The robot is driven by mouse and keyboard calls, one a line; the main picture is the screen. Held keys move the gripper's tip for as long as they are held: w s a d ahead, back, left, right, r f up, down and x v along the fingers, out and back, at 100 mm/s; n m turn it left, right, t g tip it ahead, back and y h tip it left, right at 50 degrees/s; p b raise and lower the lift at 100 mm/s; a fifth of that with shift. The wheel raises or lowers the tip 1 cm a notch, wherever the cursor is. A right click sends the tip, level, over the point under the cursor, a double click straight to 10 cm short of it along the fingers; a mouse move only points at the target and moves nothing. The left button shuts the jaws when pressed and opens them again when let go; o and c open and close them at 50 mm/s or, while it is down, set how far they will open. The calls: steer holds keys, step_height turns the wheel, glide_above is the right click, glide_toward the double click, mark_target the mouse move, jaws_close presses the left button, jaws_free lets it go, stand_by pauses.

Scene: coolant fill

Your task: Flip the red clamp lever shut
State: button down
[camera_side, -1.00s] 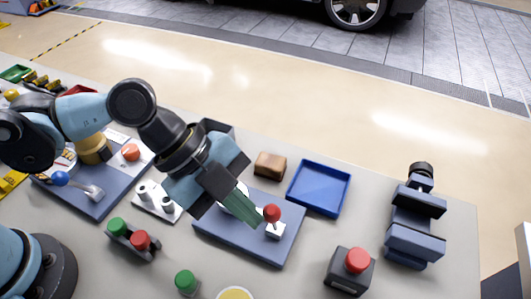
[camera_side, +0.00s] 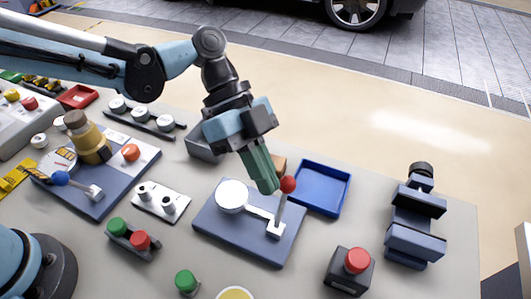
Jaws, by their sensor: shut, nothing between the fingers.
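The red clamp lever (camera_side: 288,185) stands up from a small white block on a blue-grey base plate (camera_side: 250,244) in the side view. Its red ball is at the top of a thin grey rod. A white round disc (camera_side: 231,196) sits on the same plate, with a pale bar running toward the lever's block. My gripper (camera_side: 267,187) is shut and empty, its green fingers pointing down just left of the red ball. I cannot tell whether the fingertips touch the ball.
A blue tray (camera_side: 320,188) lies right behind the lever. A brown block (camera_side: 279,164) is partly hidden behind my fingers. A red push button (camera_side: 357,261) stands at the front right, and a dark blue vise (camera_side: 415,228) at the far right. Green and red knobs (camera_side: 130,236) stand left.

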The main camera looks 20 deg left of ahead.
steer(key=shift+r, duration=0.75)
steer(key=shift+s, duration=0.1)
steer(key=s+a+v, duration=0.1)
steer(key=v, duration=1)
steer(key=shift+s+a+r, duration=0.25)
steer(key=shift+a, duration=0.1)
steer(key=a+f+n+t+y, duration=0.2)
steer(key=a+n+t, duration=0.1)
steer(key=a+n, duration=0.4)
steer(key=s+a+f+n+t+y, duration=0.1)
steer(key=a+f+n+t+y, duration=0.2)
steer(key=a+n, duration=0.3)
steer(key=s+a+f+n+t+y, duration=0.1)
steer(key=a+f+n+t+y, duration=0.1)
steer(key=a+n+t, duration=0.3)
steer(key=a+n, duration=0.2)
steer(key=a, duration=0.2)
steer(key=shift+f+n+y, duration=0.3)
